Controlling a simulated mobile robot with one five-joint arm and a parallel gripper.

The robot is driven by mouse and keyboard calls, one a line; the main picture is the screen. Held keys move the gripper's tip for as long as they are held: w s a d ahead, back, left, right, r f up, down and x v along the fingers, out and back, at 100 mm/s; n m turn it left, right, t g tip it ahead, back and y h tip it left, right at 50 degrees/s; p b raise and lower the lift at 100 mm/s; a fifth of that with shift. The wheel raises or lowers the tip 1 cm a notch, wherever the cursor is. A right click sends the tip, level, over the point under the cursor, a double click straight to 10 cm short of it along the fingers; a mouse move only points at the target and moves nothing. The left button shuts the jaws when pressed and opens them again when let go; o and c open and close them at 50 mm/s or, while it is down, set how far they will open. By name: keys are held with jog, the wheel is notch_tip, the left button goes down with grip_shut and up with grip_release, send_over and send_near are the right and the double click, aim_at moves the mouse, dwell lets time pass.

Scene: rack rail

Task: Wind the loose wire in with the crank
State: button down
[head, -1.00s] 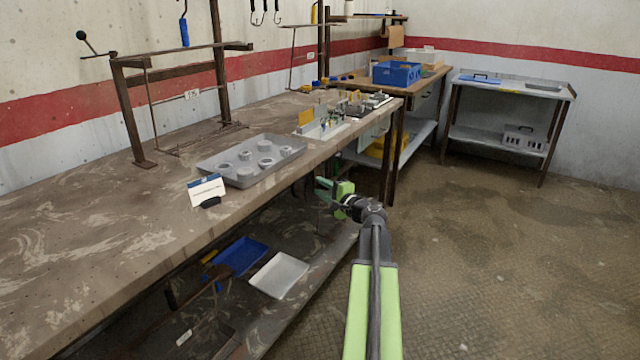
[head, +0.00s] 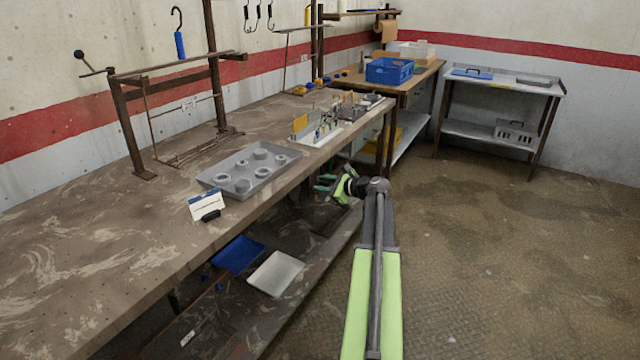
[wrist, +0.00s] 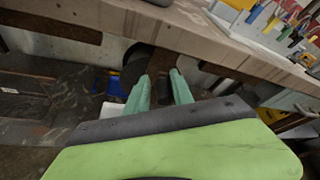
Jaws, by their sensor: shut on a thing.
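My gripper (head: 322,184) is at the bench's front edge, low beside its right end. In the wrist view my gripper (wrist: 161,78) has its two green fingers standing a little apart. They are shut on a dark brown piece (wrist: 162,63) under the bench edge; whether it is part of the crank I cannot tell. Dark rounded shapes (wrist: 136,58) lie just behind the fingers. A lever with a black ball knob (head: 79,56) sticks out at the left end of the rack rail (head: 175,64). I cannot make out any loose wire.
The long bench (head: 90,250) carries a grey tray (head: 212,180) with round parts, a small sign (head: 206,204) and a fixture with yellow pieces. Blue (head: 238,254) and white (head: 276,274) trays lie on the lower shelf. The floor to the right (head: 480,270) is clear.

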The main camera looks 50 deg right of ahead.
jog(key=shift+d+m, duration=0.4)
jog(key=shift+d, duration=0.15)
jog(key=shift+s, duration=0.1)
jog(key=c, duration=1.3)
grip_release()
jog(key=shift+f, duration=0.1)
jog(key=shift+a+y, duration=0.1)
jog(key=shift+y, duration=0.2)
jog(key=a+p+v, duration=0.1)
jog(key=p+v, duration=0.5)
jog(key=v, duration=1.1)
jog(key=shift+d+r, duration=0.4)
jog(key=shift+d, duration=0.05)
